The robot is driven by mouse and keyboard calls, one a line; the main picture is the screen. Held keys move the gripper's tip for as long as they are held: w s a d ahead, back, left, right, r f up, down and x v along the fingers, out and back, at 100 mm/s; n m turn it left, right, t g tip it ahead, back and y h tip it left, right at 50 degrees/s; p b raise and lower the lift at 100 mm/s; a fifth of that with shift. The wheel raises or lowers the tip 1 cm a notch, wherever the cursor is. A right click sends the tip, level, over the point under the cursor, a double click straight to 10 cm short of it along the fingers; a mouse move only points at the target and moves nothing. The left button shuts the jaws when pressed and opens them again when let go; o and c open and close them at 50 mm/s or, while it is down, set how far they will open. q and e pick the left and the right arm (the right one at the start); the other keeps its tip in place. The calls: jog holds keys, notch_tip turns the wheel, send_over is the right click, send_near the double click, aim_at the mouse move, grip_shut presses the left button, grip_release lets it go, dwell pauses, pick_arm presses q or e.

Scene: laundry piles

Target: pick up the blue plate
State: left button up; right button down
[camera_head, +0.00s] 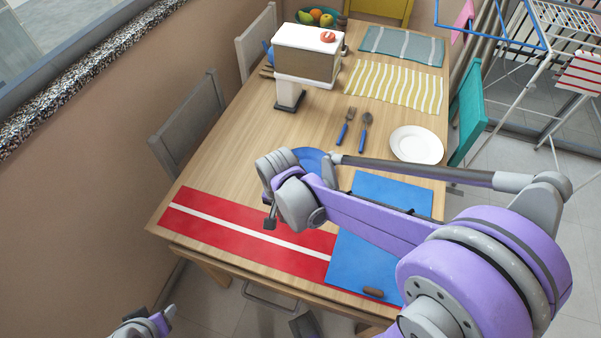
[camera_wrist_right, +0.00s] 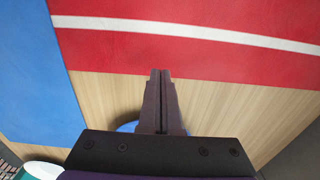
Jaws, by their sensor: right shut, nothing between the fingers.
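The blue plate (camera_head: 311,157) lies on the wooden table, largely hidden behind my right arm in the head view. In the right wrist view only a sliver of the blue plate (camera_wrist_right: 127,127) shows beside the finger bases. My right gripper (camera_head: 269,222) is above the table, over the near side of the plate close to the red mat. Its fingers (camera_wrist_right: 160,74) are together with nothing between them. My left gripper (camera_head: 165,316) is low at the bottom left, off the table; its jaw opening is unclear.
A red striped mat (camera_head: 220,232) and blue mats (camera_head: 350,262) cover the near table. A fork (camera_head: 346,127), a spoon (camera_head: 364,133) and a white plate (camera_head: 417,145) lie beyond. A box on a stand (camera_head: 308,52) stands behind. Chairs line the left side.

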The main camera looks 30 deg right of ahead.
jog(key=shift+w+r, duration=0.1)
jog(key=w+d, duration=0.7)
jog(key=d, duration=0.1)
jog(key=shift+w+d+p, duration=0.35)
jog(key=shift+p, duration=0.05)
jog(key=shift+f, duration=0.75)
jog(key=shift+b, duration=0.4)
